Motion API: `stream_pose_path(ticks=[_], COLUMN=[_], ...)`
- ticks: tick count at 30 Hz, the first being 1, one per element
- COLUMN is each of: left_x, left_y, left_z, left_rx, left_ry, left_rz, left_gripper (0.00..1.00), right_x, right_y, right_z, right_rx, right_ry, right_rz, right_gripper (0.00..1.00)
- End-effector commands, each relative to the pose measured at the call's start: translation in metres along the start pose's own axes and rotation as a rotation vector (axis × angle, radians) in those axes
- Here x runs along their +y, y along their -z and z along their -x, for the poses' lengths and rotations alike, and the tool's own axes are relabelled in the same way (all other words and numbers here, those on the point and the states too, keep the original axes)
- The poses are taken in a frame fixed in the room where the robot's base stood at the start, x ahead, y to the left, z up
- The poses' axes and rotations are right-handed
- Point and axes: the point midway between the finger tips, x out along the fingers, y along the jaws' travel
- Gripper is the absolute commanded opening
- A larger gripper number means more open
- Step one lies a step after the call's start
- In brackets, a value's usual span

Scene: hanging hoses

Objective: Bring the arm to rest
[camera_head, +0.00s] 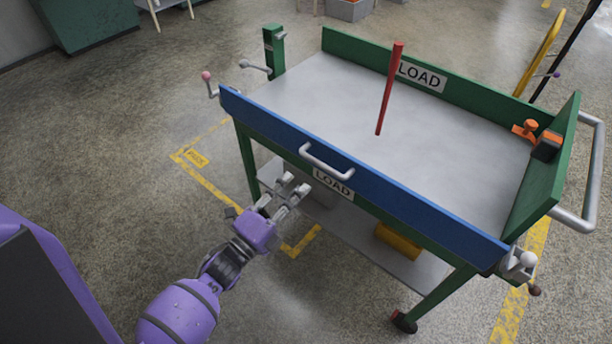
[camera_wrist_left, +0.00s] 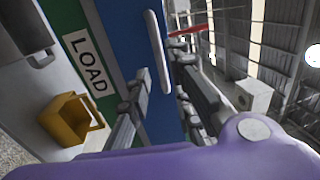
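My left arm, purple, comes in from the lower left in the head view. Its gripper (camera_head: 294,187) is open and empty, in front of the cart's blue side panel (camera_head: 390,196), just left of and lower than the light grey handle (camera_head: 327,162). In the left wrist view the fingers (camera_wrist_left: 162,75) stand apart, with the blue panel and the handle (camera_wrist_left: 158,50) beyond them. I see no clear contact with the handle. My right gripper is not in view.
The green-framed cart has a grey top (camera_head: 310,98) with a red rod (camera_head: 388,88) upright over it. A yellow bin (camera_head: 398,241) sits on the lower shelf; it also shows in the left wrist view (camera_wrist_left: 70,120). Open floor lies left of the cart.

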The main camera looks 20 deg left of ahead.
Motion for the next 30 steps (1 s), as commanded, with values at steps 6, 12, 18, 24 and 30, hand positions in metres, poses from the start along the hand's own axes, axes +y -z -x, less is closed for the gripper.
stream_pose_path(ticks=[6, 12, 18, 24, 30], left_x=[-0.001, -0.001, -0.001, 0.001, 0.023], left_y=[0.0, 0.0, 0.0, -0.001, -0.014], left_z=[0.016, 0.017, 0.017, 0.016, 0.014], left_rx=[0.0, 0.0, 0.0, -0.003, -0.107], left_ry=[0.001, 0.001, 0.001, -0.005, -0.115], left_rz=[-0.001, -0.001, -0.001, 0.031, 0.326], left_gripper=[0.2, 0.2, 0.2, 0.2, 0.2], right_x=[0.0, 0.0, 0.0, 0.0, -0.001], right_y=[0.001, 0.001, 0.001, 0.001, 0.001], right_z=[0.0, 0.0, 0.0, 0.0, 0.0], right_rx=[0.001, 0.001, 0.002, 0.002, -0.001], right_ry=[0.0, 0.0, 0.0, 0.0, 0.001], right_rz=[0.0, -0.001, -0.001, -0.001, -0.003], right_gripper=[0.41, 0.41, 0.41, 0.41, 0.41])
